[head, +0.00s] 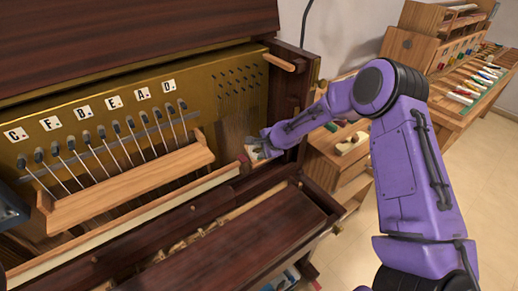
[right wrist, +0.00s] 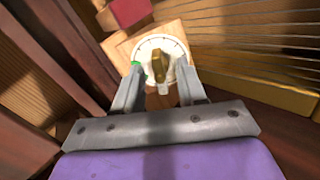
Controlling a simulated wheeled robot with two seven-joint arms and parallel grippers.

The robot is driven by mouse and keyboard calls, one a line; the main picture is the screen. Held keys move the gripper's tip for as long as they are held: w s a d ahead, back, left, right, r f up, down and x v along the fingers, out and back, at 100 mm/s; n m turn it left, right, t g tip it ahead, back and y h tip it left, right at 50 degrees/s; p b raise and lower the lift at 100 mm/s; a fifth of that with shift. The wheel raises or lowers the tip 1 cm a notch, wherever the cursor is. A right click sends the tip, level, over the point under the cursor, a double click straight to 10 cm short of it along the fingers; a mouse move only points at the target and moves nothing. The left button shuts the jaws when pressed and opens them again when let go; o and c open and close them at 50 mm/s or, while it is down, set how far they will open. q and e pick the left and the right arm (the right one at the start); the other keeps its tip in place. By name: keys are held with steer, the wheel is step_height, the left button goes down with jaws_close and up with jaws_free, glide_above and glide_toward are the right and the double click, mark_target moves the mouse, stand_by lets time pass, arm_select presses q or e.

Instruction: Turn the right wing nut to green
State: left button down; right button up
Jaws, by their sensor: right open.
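In the right wrist view, the brass-coloured wing nut (right wrist: 158,64) stands in the middle of a round white dial (right wrist: 176,47) with tick marks. My right gripper (right wrist: 160,78) is open, with one finger on each side of the wing nut. I cannot tell whether the fingers touch it. In the head view, my right gripper (head: 258,149) reaches into the right end of the piano case, and the nut is too small to make out.
The open dark wood piano case (head: 240,230) surrounds the gripper, with a side wall (head: 290,95) close to it. A row of black-tipped levers on a wooden rail (head: 130,185) stands to the left. A workbench with tools (head: 480,85) is at the right.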

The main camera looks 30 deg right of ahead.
steer(key=shift+c, duration=0.3)
jaws_close()
steer(key=shift+s+r+m+p, duration=0.1)
steer(key=shift+r+m+p, duration=0.15)
steer(key=shift+m+p, duration=1)
steer(key=shift+m, duration=0.25)
steer(key=shift+f+m, duration=0.25)
steer(key=shift+m, duration=0.15)
